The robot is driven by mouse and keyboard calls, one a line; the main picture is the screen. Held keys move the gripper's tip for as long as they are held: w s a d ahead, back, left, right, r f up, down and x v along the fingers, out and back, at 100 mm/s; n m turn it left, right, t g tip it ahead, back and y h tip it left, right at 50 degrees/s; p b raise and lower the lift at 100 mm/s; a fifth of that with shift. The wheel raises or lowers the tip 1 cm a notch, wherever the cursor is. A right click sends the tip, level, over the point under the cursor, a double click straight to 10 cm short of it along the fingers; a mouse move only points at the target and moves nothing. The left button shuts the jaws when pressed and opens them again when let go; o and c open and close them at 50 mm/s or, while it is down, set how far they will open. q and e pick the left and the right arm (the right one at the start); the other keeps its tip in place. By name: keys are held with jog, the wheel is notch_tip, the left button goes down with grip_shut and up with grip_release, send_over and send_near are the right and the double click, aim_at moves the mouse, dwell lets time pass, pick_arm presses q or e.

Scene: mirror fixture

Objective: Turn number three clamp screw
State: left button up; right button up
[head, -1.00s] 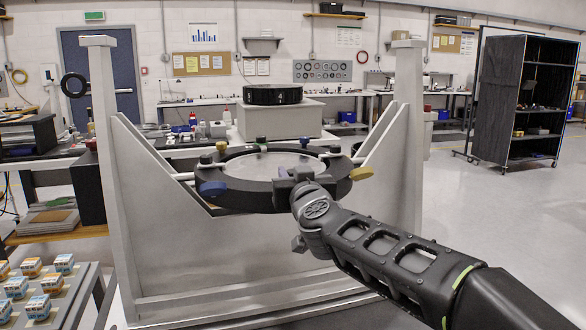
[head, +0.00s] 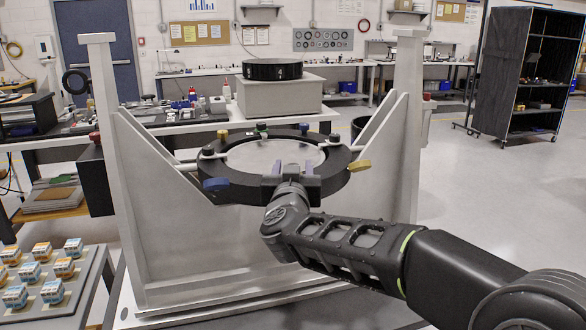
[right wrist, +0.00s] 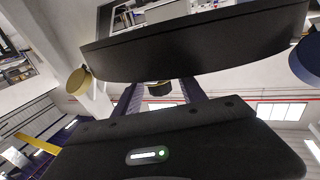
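A black ring mount (head: 225,192) with a pale round mirror (head: 265,155) sits between the two uprights of a grey stand. Coloured knobs stand round its rim: blue (head: 215,184), yellow (head: 360,165), red (head: 222,135) and green (head: 262,128). No screw number is readable. My right gripper (head: 290,178) is at the ring's near edge, between the blue and yellow knobs. In the right wrist view its fingers (right wrist: 160,95) are apart below the ring's side wall (right wrist: 200,45). A small dark knob (right wrist: 157,88) shows between them, with gaps visible. My left gripper is out of view.
The grey stand's uprights (head: 103,85) rise left and right of the ring. A tray of small boxes (head: 75,285) lies at the lower left. A black round part (head: 272,69) rests on a grey block behind. Open floor lies to the right.

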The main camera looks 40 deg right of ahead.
jog(key=v, duration=0.7)
jog(key=shift+s+a, duration=0.25)
jog(key=shift+s, duration=0.05)
dwell(0.6)
